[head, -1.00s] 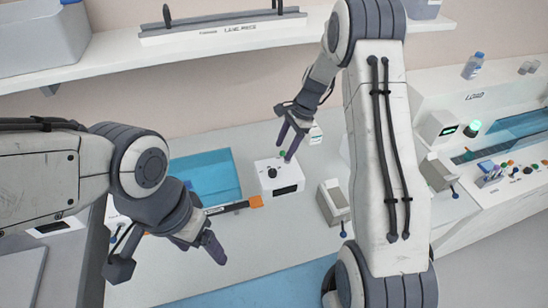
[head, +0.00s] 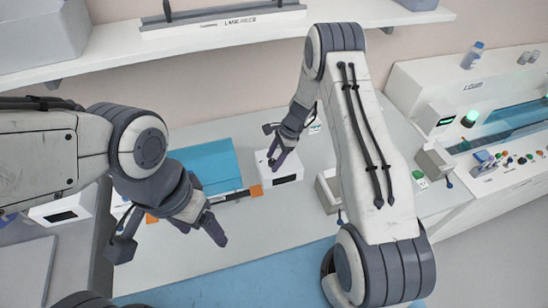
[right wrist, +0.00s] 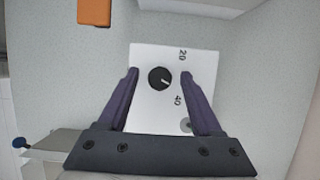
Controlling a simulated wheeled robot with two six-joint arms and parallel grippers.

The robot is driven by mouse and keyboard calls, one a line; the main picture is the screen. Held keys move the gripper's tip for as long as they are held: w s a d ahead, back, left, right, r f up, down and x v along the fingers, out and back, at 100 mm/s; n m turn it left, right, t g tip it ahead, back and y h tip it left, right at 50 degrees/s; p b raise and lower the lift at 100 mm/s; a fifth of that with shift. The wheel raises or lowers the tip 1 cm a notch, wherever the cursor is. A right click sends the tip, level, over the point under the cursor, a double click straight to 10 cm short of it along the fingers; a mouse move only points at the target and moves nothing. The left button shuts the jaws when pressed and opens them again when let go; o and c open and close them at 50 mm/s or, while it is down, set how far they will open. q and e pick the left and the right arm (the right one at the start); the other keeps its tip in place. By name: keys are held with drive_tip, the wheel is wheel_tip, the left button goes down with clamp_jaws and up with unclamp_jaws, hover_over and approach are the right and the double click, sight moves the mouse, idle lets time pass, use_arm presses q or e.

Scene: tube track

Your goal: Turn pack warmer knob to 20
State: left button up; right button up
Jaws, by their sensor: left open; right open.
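The pack warmer is a white box (head: 287,181) on the bench, with a dark display on its front. In the right wrist view its top face (right wrist: 148,118) carries a round black knob (right wrist: 160,78) with a pale pointer mark. The printed 20 (right wrist: 183,55) and 40 (right wrist: 178,100) stand beside the knob, and the mark points roughly between them. My right gripper (head: 278,160) is open over the warmer, its fingers either side of the knob and apart from it; it also shows in the right wrist view (right wrist: 160,75). My left gripper (head: 203,232) is open and empty over the bench.
A blue tray (head: 205,165) lies left of the warmer, with a dark bar and orange block (head: 256,191) in front. A grey box (head: 327,190) stands close on the warmer's right. A shelf (head: 120,50) runs above. The bench front is mostly clear.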

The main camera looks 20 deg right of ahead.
clamp_jaws()
